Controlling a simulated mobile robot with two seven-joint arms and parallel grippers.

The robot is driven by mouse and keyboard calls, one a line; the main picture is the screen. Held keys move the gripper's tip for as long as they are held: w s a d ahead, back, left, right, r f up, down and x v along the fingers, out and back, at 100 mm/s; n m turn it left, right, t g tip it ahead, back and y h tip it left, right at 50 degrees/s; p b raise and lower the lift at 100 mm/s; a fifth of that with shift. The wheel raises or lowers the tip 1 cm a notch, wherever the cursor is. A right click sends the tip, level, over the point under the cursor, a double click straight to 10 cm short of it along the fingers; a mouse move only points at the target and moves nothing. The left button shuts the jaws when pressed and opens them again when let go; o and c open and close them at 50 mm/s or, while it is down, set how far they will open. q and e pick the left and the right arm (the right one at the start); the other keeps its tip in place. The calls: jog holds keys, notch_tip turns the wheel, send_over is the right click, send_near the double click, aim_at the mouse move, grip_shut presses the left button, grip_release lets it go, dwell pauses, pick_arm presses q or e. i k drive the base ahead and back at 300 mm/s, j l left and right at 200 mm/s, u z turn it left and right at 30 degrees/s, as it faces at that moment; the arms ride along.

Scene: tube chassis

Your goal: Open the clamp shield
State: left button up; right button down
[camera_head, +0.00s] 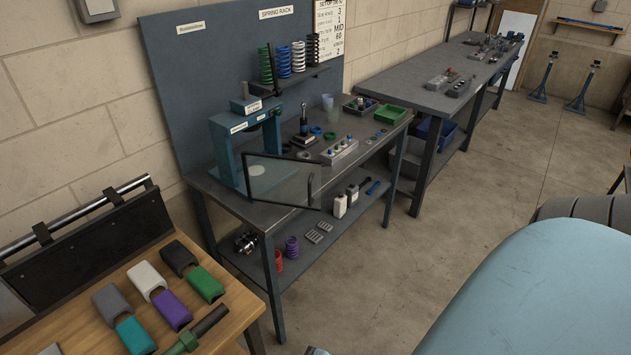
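A clear shield panel (283,184) in a thin dark frame stands at the front of the grey workbench (352,160). It has a dark upright handle (309,189) near its right edge. Its left edge is beside a teal press-like clamp frame (225,150), which carries small white labels and a lever rising at its top. The panel stands out to the right of the clamp frame, and the bench top shows through it. I cannot tell exactly how far it is swung. Neither of my grippers is in view.
Coloured springs (282,62) stand on a rack behind the clamp. A grey block with small parts (340,151) and a green tray (390,114) are on the bench. A wooden table (225,316) is at lower left. A large light-blue rounded surface (540,285) fills the lower right. Floor between is clear.

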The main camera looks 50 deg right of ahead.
aim_at(310, 200)
jog(key=l+u, duration=0.25)
jog(key=u, duration=0.15)
jog(key=l+u, duration=0.4)
jog(key=k+l+u, duration=0.15)
jog(key=l, duration=0.3)
jog(key=l+u, duration=0.2)
jog(key=l, duration=0.3)
jog(key=k+l, duration=0.1)
jog(key=l, duration=0.3)
jog(key=k+l, duration=0.15)
jog(key=l, duration=0.25)
jog(key=k+l, duration=0.1)
jog(key=l, duration=0.3)
jog(key=k+l+u, duration=0.1)
jog(key=l, duration=0.3)
jog(key=k+l, duration=0.15)
jog(key=l, duration=0.25)
jog(key=k+l, duration=0.15)
jog(key=l, duration=0.25)
